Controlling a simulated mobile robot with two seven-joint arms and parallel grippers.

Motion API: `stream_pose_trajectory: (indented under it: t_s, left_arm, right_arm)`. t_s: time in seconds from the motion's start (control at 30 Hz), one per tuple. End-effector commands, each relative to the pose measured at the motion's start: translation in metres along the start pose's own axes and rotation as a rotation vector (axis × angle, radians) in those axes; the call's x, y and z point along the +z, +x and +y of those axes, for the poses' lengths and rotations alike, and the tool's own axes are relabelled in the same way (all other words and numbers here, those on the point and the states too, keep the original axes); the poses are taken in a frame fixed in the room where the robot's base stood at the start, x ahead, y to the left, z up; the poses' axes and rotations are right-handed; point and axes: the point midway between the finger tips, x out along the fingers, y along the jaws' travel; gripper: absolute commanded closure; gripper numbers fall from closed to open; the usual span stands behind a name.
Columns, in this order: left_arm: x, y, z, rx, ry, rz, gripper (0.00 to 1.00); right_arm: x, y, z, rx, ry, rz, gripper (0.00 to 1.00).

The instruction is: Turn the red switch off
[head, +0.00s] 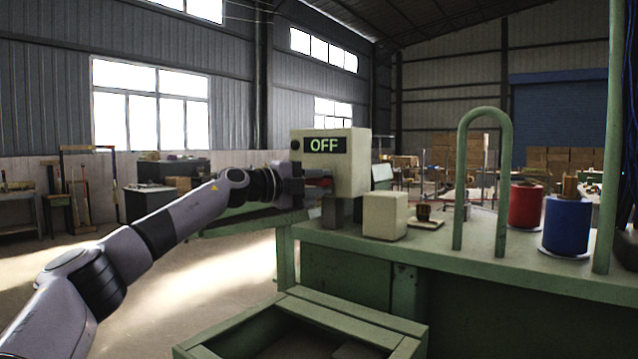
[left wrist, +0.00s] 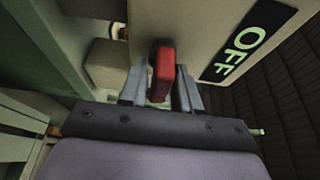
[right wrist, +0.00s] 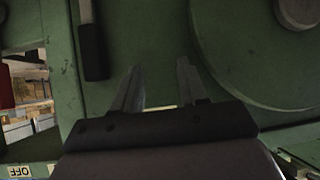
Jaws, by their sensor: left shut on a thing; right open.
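The red switch (left wrist: 164,74) is on the face of a cream control box (head: 353,160) that carries a black display reading OFF (head: 324,145). My left gripper (left wrist: 160,88) is at that face, with one finger on each side of the red switch, shut on it. In the head view only a bit of the red switch (head: 318,182) shows beside the left gripper (head: 303,183). My right gripper (right wrist: 158,88) shows only in the right wrist view, open and empty, in front of a green machine surface.
The box stands on a green bench (head: 450,250). A small cream block (head: 384,215), a green hoop (head: 461,180), a red spool (head: 526,205) and a blue spool (head: 567,225) stand to its right. A green frame (head: 345,318) is below. A black handle (right wrist: 93,50) is near the right gripper.

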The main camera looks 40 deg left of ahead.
Motion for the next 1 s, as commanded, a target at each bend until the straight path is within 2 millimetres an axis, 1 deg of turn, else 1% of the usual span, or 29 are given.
stream_pose_trajectory:
  t_s: [0.37, 0.4, 0.43, 0.77, 0.87, 1.0]
  left_arm:
    - [-0.001, 0.001, 0.001, 0.004, 0.006, 0.003, 0.99]
    - [-0.001, 0.001, 0.001, 0.004, 0.006, 0.003, 0.62]
    - [-0.001, 0.001, 0.001, 0.004, 0.006, 0.003, 0.57]
    - [0.000, -0.002, 0.001, 0.002, 0.005, 0.001, 0.57]
    - [0.000, -0.009, 0.001, 0.002, 0.006, 0.000, 0.57]
    - [0.000, -0.028, 0.002, 0.001, 0.006, -0.001, 0.57]
  right_arm:
    - [0.000, 0.000, 0.000, 0.000, 0.000, 0.000, 0.57]
    - [0.000, 0.000, 0.000, 0.000, 0.000, 0.000, 0.57]
    - [0.000, 0.000, 0.000, 0.000, 0.000, 0.000, 0.57]
    - [0.001, 0.000, 0.000, 0.000, 0.000, 0.000, 0.57]
    - [0.002, 0.002, 0.000, 0.000, 0.000, 0.000, 0.57]
    - [0.005, 0.004, 0.000, 0.000, 0.000, 0.000, 0.57]
